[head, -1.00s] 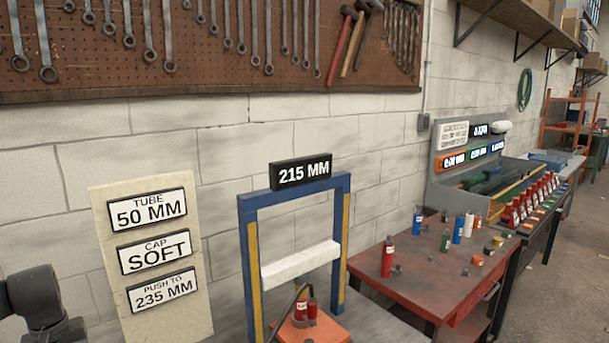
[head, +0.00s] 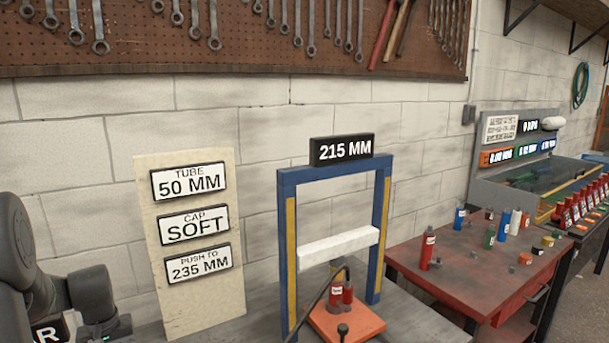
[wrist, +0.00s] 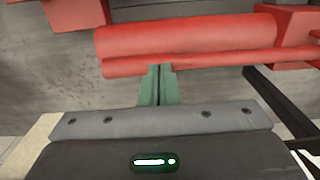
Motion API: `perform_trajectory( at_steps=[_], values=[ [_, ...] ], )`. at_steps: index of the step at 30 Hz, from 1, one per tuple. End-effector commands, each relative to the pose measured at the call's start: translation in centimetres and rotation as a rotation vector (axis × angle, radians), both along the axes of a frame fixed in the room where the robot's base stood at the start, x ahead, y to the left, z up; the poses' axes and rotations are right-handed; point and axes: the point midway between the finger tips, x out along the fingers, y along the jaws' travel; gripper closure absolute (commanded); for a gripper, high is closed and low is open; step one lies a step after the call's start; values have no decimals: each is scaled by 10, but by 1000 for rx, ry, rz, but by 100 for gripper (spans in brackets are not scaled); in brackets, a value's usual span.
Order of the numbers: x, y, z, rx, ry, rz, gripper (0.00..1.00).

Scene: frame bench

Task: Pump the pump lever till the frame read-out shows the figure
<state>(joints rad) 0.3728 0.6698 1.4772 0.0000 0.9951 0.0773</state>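The frame read-out (head: 342,149) reads 215 MM on top of the blue press frame (head: 287,220). A white crossbar (head: 338,248) spans the frame. Below it, red cylinders (head: 336,296) stand on an orange base (head: 318,322). A thin black curved rod or hose and a black knob (head: 342,329) show there; I cannot tell which is the pump lever. A card on the board (head: 199,263) reads PUSH TO 235 MM. My gripper (wrist: 158,75) shows in the wrist view, green fingers together, nothing visible between them, tips before a red cylindrical bar (wrist: 185,38).
The cream board (head: 168,300) also reads TUBE 50 MM and CAP SOFT. A red table (head: 455,285) with several small bottles stands to the right of the frame. A pegboard of tools (head: 240,60) hangs on the wall. My dark arm fills the lower left.

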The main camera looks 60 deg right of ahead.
Motion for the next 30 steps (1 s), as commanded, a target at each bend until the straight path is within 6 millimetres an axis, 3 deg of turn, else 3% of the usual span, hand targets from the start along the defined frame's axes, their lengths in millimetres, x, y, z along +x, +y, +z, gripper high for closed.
perform_trajectory(
  at_steps=[18, 30],
  values=[
    [0, 0, 80, 0, 0, 0, 100],
    [0, 0, 80, 0, 0, 0, 100]
  ],
)
